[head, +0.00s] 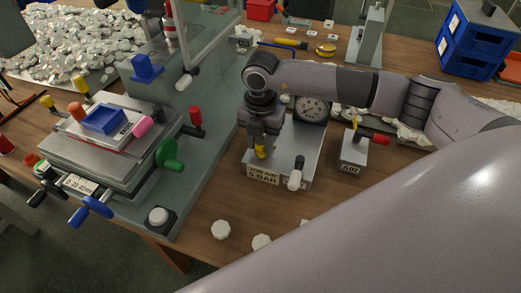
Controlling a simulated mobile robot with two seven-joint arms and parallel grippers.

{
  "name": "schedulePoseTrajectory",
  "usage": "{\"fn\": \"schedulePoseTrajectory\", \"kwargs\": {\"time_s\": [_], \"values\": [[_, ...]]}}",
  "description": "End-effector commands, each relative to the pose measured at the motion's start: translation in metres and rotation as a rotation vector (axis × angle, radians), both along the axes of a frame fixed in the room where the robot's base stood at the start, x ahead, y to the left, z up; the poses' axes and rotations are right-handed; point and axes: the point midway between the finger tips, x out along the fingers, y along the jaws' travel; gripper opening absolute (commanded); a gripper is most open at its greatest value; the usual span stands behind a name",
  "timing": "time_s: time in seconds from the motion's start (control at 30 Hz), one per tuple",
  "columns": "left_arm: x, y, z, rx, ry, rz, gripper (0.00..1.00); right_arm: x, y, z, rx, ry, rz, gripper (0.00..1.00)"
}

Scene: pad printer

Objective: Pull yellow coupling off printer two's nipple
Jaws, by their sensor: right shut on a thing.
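My right gripper (261,146) points down over a grey metal box (301,157) with a pressure gauge (311,108) and a "6 BAR" label (263,175). It is shut on the yellow coupling (261,152), whose small yellow end shows between the fingertips, just above the label. I cannot tell whether the coupling still touches a nipple; the fingers hide that spot. A pad printer (112,150) with coloured knobs and a blue part on its bed stands at the left. My left gripper is not in view.
A small block marked "AIR" (352,153) with a red lever stands right of the gauge box. White caps (220,230) lie on the wooden table in front. Blue crates (476,45) stand at the back right. My grey arm link covers the lower right.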

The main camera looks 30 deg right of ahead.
Motion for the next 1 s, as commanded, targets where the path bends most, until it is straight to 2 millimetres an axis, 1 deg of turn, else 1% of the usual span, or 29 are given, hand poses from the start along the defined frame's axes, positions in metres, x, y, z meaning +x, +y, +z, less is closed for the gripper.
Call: {"fn": "schedulePoseTrajectory", "kwargs": {"time_s": [1.0], "values": [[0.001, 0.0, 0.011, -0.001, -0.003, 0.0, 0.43, 0.0, 0.0, 0.014, 0.001, -0.001, 0.0, 0.0]]}}
